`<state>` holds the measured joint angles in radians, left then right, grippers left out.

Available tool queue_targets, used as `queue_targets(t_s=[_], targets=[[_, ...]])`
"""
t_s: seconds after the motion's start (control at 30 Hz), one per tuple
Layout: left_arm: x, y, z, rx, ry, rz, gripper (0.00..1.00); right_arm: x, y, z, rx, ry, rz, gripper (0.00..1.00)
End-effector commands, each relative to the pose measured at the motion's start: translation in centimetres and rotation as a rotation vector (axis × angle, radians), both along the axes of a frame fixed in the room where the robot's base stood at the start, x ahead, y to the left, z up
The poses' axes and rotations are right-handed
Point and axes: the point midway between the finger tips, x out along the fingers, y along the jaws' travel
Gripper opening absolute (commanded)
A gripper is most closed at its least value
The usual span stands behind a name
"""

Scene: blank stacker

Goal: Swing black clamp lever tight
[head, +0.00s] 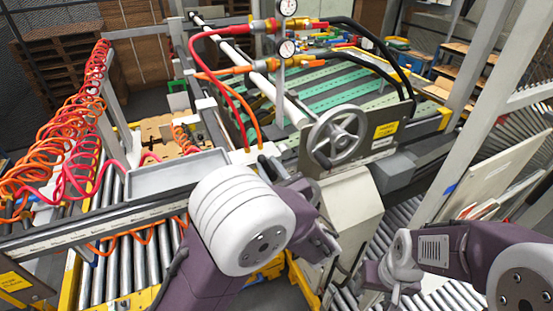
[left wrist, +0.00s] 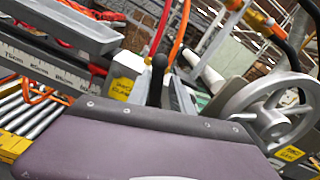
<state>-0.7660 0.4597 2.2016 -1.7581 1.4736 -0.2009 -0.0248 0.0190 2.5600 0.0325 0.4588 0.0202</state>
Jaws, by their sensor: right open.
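The black clamp lever (left wrist: 156,78) stands upright in the left wrist view, beside a yellow label (left wrist: 122,86). In the head view a dark lever (head: 265,166) shows just beyond my left wrist, below the orange hoses. My right gripper (head: 383,285) is open and low at the right, apart from the lever.
A grey handwheel (head: 337,136) stands right of the lever. A grey tray (head: 177,174) lies left of it, above a roller conveyor (head: 118,263). Red and orange hoses (head: 240,95) hang over the clamp area. A machine housing (head: 345,205) stands below the handwheel.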

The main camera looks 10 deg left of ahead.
Motion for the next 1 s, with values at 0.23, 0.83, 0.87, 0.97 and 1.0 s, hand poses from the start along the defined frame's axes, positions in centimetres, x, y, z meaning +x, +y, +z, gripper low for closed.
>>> queue_targets(t_s=[0.23, 0.83, 0.87, 0.97, 1.0], targets=[[0.4, -0.6, 0.5, 0.113, 0.074, -0.002, 0.25, 0.0, 0.0, 2.2, 0.0, 0.0, 0.0, 0.58], [-0.1, -2.3, 0.1, 0.274, 0.184, -0.004, 0.25, 0.0, 0.0, 4.1, 0.0, 0.0, 0.0, 0.58], [-0.4, -2.5, 0.1, 0.274, 0.184, -0.004, 0.25, 0.0, 0.0, 4.1, 0.0, 0.0, 0.0, 0.58], [-1.2, -3.0, 0.2, 0.274, 0.184, -0.004, 0.25, 0.0, 0.0, 4.1, 0.0, 0.0, 0.0, 0.58], [-1.6, -3.2, 0.2, 0.274, 0.184, -0.003, 0.25, 0.0, 0.0, 4.1, 0.0, 0.0, 0.0, 0.58]])
